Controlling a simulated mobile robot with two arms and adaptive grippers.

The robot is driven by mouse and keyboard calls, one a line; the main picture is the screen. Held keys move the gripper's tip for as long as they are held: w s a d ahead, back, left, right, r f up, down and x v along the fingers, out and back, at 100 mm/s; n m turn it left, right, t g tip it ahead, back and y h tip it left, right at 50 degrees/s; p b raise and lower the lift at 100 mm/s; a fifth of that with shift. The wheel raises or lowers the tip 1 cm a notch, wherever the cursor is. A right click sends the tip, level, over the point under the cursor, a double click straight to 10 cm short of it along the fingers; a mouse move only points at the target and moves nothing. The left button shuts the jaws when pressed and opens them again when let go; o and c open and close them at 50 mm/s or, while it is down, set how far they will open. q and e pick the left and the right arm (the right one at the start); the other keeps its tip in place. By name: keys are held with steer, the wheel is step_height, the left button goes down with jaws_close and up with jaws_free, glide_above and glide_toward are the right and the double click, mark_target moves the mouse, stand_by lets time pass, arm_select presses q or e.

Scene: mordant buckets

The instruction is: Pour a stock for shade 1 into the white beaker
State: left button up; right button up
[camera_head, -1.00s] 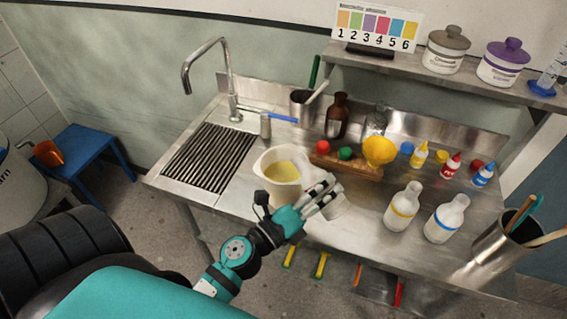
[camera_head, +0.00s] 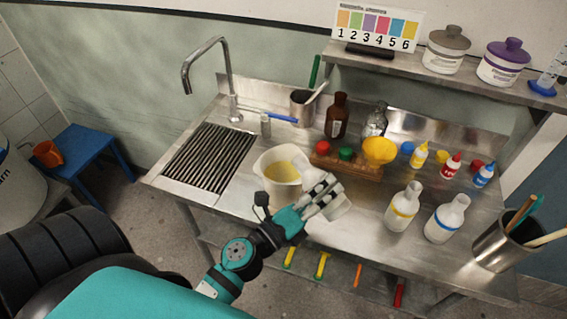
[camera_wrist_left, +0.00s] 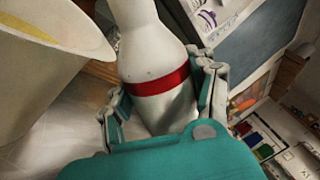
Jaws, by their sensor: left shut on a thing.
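The white beaker (camera_head: 280,196) stands on the steel counter right of the drainer, with yellow liquid (camera_head: 281,172) inside. Its rim also shows at the left of the left wrist view (camera_wrist_left: 60,60). My left gripper (camera_head: 322,194) is just right of the beaker, shut on a white bottle with a red band (camera_wrist_left: 160,82). In the head view the fingers hide much of this bottle (camera_head: 341,208); its neck lies close to the beaker, and I cannot tell whether they touch. A yellow-banded bottle (camera_head: 403,207) and a blue-banded bottle (camera_head: 447,219) stand to the right. The shade chart (camera_head: 376,25) numbers colours 1 to 6; shade 1 is orange.
A wooden rack (camera_head: 345,167) with coloured caps and a yellow bowl (camera_head: 379,150) sits behind the beaker. Small dropper bottles (camera_head: 420,154) stand at the back right. A steel tool pot (camera_head: 497,246) is at the right end. A tall tap (camera_head: 228,80) rises at the left.

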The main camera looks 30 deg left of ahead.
arm_select(q)
steer(key=shift+d+r+n, duration=0.1)
steer(key=shift+r+n, duration=0.1)
steer(key=shift+n, duration=0.2)
stand_by(0.6)
steer(key=shift+d+r+n+p, duration=0.1)
steer(key=shift+r+n+p, duration=0.45)
steer(key=shift+n, duration=0.25)
stand_by(1.1)
steer(key=shift+w+a+r+n+y+p, duration=0.1)
steer(key=shift+a+r+n+y+p, duration=0.2)
steer(key=shift+a+r+n+p, duration=0.4)
stand_by(1.7)
